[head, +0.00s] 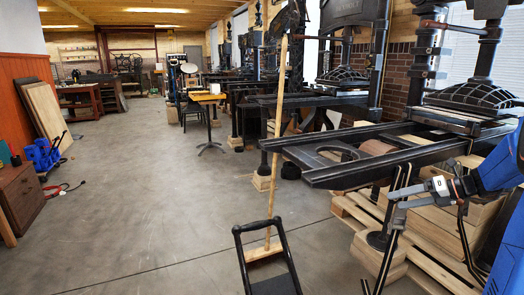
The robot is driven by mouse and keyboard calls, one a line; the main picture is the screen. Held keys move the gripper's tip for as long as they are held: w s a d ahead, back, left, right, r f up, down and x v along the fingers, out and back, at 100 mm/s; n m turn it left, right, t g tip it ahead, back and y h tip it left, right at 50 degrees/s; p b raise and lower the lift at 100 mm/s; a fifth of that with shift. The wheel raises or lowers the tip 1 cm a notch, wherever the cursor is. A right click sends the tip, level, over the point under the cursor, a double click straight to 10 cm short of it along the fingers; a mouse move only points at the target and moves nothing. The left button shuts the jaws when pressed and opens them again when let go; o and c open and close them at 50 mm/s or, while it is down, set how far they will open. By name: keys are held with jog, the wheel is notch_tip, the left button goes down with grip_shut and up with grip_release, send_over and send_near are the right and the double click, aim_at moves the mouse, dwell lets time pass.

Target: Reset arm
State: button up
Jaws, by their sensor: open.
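My gripper (399,197) is at the right side of the head view, at the end of my blue arm (498,172), which comes in from the right edge. Its grey fingers point left and stand apart, with nothing seen between them. It appears in front of the lower part of the nearest hand press (420,150); I cannot tell how far it is from the press. Part of my arm is cut off by the right edge of the picture.
A wooden pole with a crossbar foot (272,185) stands in the middle. A black tubular frame (268,230) is at the bottom centre. A wooden pallet (432,262) lies under the nearest press. Open grey floor (150,210) stretches left, past a brown cabinet (20,200).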

jog(key=s+a+r+n+g+h, duration=0.1)
jog(key=s+a+n+g+h, duration=0.3)
jog(key=s+a+n, duration=1.3)
jog(key=s+a+f+n+t+h, duration=0.1)
jog(key=s+n+h, duration=0.1)
jog(key=s+n, duration=0.7)
jog(key=s+a+f+n+h, duration=0.2)
jog(key=s+n+h, duration=0.1)
jog(key=s+n, duration=0.5)
jog(key=shift+s+a+f+n+t, duration=0.25)
jog(key=shift+s+f+n+t, duration=0.05)
jog(key=shift+s+n+t, duration=0.1)
